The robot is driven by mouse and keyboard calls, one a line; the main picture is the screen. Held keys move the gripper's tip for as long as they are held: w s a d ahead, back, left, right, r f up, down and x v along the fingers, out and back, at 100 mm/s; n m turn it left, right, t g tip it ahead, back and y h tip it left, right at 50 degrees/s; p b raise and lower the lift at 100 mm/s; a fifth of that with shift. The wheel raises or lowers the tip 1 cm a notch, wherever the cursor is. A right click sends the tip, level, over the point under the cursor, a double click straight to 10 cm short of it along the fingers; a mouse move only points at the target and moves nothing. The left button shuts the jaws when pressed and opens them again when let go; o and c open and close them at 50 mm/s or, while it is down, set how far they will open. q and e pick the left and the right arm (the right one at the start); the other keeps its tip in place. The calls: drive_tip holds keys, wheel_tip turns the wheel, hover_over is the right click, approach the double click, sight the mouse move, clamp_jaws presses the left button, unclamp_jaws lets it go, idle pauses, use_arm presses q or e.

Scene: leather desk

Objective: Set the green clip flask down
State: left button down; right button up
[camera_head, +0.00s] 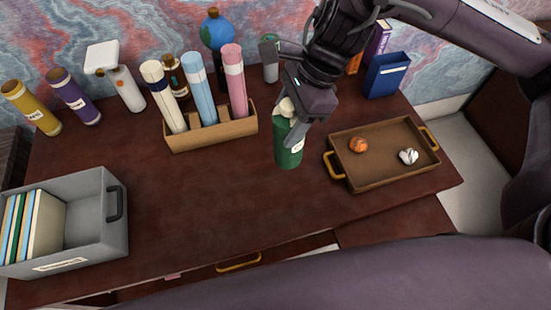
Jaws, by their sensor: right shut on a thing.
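The green clip flask (287,150) is upright at the middle right of the desk (220,200), left of the brown tray. My right gripper (294,118) comes down from above and is shut on the flask near its top. The fingers and wrist hide part of the flask's right side and its upper end. The flask's base looks at or very close to the desk top; I cannot tell whether it touches. My left gripper is not in view.
A wooden tray (385,178) with an orange and a white item stands right of the flask. A wooden rack (213,138) with several tubes stands behind left. A grey bin (95,240) with folders is at the left. The desk's front middle is clear.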

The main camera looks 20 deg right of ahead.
wheel_tip(320, 180, down, 17)
drive_tip(key=b, duration=0.1)
drive_tip(key=shift+f+b, duration=0.2)
drive_tip(key=shift+b, duration=0.1)
drive_tip(key=shift+w, duration=0.1)
drive_tip(key=o, duration=1.4)
drive_tip(key=p+v, duration=0.1)
drive_tip(key=v, duration=1.1)
drive_tip(key=shift+r, duration=0.1)
